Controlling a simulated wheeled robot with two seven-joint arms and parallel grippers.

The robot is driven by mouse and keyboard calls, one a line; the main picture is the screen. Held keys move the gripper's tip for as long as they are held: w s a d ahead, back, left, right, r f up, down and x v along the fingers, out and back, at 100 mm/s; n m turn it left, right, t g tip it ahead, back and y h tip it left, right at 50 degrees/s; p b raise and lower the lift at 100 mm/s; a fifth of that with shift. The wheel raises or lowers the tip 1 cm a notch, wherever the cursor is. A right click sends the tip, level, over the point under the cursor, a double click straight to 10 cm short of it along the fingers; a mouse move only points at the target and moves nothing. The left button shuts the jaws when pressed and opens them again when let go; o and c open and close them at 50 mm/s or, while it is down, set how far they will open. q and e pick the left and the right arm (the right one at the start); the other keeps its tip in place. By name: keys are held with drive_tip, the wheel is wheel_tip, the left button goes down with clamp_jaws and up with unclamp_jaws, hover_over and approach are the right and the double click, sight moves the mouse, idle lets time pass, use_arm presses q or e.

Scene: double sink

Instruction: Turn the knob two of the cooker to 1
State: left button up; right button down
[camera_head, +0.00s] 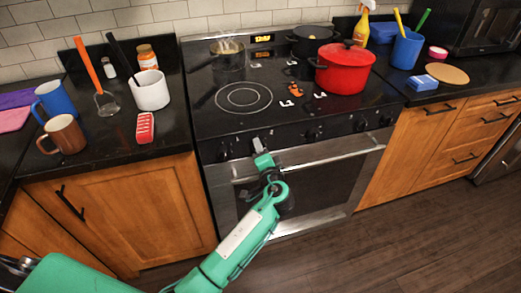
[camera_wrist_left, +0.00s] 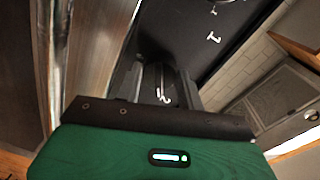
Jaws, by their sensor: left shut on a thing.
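The black cooker (camera_head: 300,115) has a row of dark knobs along its front panel. My left gripper (camera_head: 259,146) reaches the panel at the second knob from the left and is shut on it; the fingers mostly hide this knob. The first knob (camera_head: 224,150) is just left of the gripper. In the left wrist view, the two dark fingers (camera_wrist_left: 163,85) have a white marking between them, and a white 1-like mark (camera_wrist_left: 213,38) shows beyond on the black surface. The knob's pointer direction cannot be made out. My right gripper is not in view.
A red pot (camera_head: 343,70), a black pan (camera_head: 312,40) and a small pot (camera_head: 228,55) stand on the cooktop. The oven handle (camera_head: 330,152) runs below the knobs. Mugs (camera_head: 62,135) and a white utensil holder (camera_head: 151,90) are on the left counter. The floor in front is clear.

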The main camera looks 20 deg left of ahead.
use_arm(q)
drive_tip(key=o, duration=1)
drive_tip(key=shift+d, duration=0.1)
drive_tip(key=shift+c, duration=0.2)
drive_tip(key=shift+s+d, duration=0.3)
drive_tip(key=shift+s, duration=0.1)
drive_tip(key=b+v, duration=0.2)
drive_tip(key=v, duration=1)
drive_tip(key=shift+s+d, duration=0.2)
drive_tip(key=shift+s, duration=0.1)
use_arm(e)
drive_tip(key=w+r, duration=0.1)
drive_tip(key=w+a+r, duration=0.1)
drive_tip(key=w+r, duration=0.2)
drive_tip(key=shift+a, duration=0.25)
use_arm(q)
drive_tip(key=shift+r, duration=0.1)
